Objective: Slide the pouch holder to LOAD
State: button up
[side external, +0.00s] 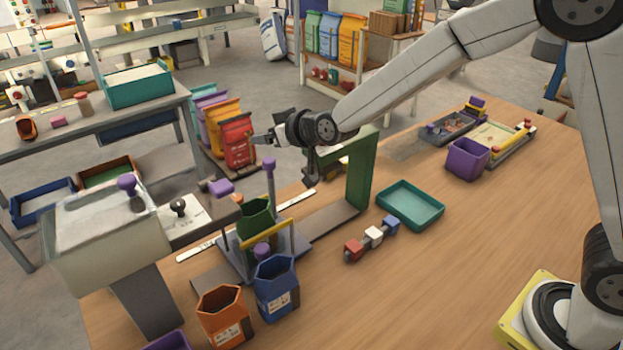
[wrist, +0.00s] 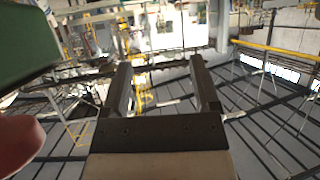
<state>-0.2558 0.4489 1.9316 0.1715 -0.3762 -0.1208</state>
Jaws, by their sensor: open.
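What looks like the pouch holder is a grey carriage with a yellow bar (side external: 266,238) and purple knobs, below the hopper spout in the side view. A green pouch (side external: 254,217) stands open in it. A white marked strip (side external: 220,243) runs alongside; I cannot read its lettering, so I cannot tell which position is LOAD. My gripper (side external: 262,138) is well above and apart from the holder, pointing left. In the wrist view its two fingers (wrist: 163,88) are apart with nothing between them. The holder cannot be made out there.
A green post (side external: 360,175) stands beside my wrist. A hopper (side external: 95,225) is at left. A teal tray (side external: 410,204) and coloured blocks (side external: 373,237) lie to the right.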

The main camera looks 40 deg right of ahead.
aim_at(269, 160)
jog(key=shift+w+r+g+h, duration=0.15)
jog(key=shift+w+g+h, duration=0.25)
jog(key=shift+g, duration=1.75)
jog(key=shift+w+r+g+h, duration=0.25)
jog(key=shift+g+h, duration=0.15)
jog(key=shift+g, duration=1.7)
jog(key=shift+w+r+g+h, duration=0.1)
jog(key=shift+w+g+h, duration=0.3)
jog(key=shift+g, duration=1.75)
jog(key=shift+s+f, duration=0.1)
jog(key=shift+f, duration=3.85)
grip_shut()
jog(key=shift+r, duration=0.1)
